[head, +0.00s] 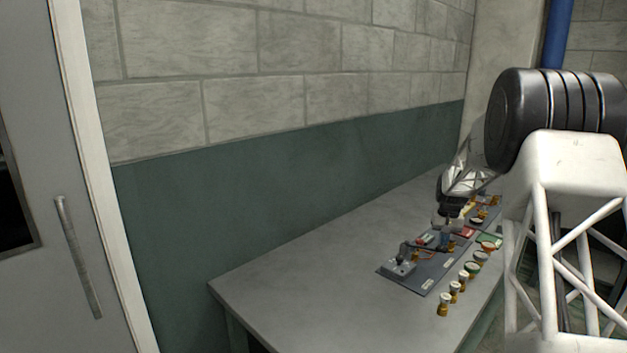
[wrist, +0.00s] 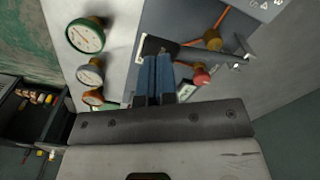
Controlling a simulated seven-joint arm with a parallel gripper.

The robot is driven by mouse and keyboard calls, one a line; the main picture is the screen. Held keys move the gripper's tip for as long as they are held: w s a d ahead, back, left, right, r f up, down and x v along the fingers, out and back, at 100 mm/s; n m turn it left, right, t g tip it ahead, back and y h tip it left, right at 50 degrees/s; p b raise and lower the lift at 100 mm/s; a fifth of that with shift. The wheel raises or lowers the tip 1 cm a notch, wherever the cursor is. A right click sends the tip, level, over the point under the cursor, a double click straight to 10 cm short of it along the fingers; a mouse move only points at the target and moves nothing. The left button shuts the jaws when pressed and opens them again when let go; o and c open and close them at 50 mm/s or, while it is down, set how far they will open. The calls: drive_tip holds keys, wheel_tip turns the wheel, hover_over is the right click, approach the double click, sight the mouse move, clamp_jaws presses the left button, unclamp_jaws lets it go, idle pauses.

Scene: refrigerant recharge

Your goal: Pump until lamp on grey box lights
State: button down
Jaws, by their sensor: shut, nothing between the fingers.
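My gripper (head: 447,240) is low over the dark panel on the table. Its two blue fingers (wrist: 163,72) are together in the wrist view, with nothing seen between them. A black flat part (wrist: 152,46) lies just beyond the fingertips; I cannot tell if they touch it. A small grey box (head: 398,267) sits at the panel's near left end, with a dark part on top. A grey surface with white marks (wrist: 264,7) shows at the wrist view's top right, perhaps this box. I cannot make out its lamp or whether it is lit. No pump is clearly identifiable.
Round gauges with green (wrist: 85,37), grey (wrist: 90,73) and orange (wrist: 93,97) rims stand left of the fingers. A red knob (wrist: 201,77) and a brass fitting (wrist: 213,40) are close on the right. Several small capped pieces (head: 443,304) line the table's front edge. The table's left part (head: 290,290) is clear.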

drive_tip(key=shift+r, duration=0.5)
drive_tip(key=shift+f, duration=0.1)
drive_tip(key=shift+f, duration=1.1)
drive_tip(key=shift+r, duration=1.2)
drive_tip(key=shift+r, duration=0.1)
drive_tip(key=shift+r, duration=2.4)
